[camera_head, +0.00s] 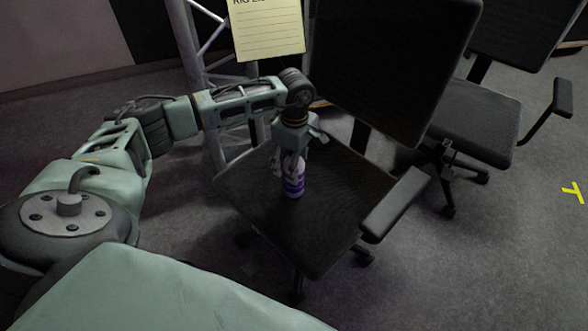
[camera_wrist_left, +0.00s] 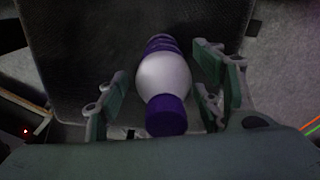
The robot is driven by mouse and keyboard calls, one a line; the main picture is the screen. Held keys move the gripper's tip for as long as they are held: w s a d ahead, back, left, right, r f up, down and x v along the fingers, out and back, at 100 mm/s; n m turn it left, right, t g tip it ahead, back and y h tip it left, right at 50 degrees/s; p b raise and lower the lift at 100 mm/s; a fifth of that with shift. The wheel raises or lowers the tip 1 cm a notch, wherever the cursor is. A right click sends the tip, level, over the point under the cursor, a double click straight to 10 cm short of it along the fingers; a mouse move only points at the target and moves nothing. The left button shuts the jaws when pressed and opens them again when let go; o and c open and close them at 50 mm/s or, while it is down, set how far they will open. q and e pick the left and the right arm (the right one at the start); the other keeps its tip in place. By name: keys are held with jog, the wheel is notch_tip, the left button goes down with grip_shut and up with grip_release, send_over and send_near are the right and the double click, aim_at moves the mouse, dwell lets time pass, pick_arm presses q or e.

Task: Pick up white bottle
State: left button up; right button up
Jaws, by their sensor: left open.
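The white bottle (camera_head: 294,180) has purple bands and stands on the seat of a dark office chair (camera_head: 262,210). In the left wrist view the bottle (camera_wrist_left: 163,78) shows its white body, its purple cap toward the camera and purple bands at the far end. My left gripper (camera_head: 287,168) points down over the bottle and hides part of it. In the left wrist view its fingers (camera_wrist_left: 160,90) are open, one set on each side of the bottle, with visible gaps. My right gripper is not in view.
The chair's backrest (camera_head: 385,65) rises just right of and behind my left gripper, and its armrest (camera_head: 395,203) is at the right. A metal truss (camera_head: 196,50) with a yellow note (camera_head: 267,30) stands behind. Another chair (camera_head: 475,115) stands farther right.

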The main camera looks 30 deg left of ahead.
pick_arm(q)
jog(key=shift+r, duration=0.1)
grip_shut()
dwell(0.5)
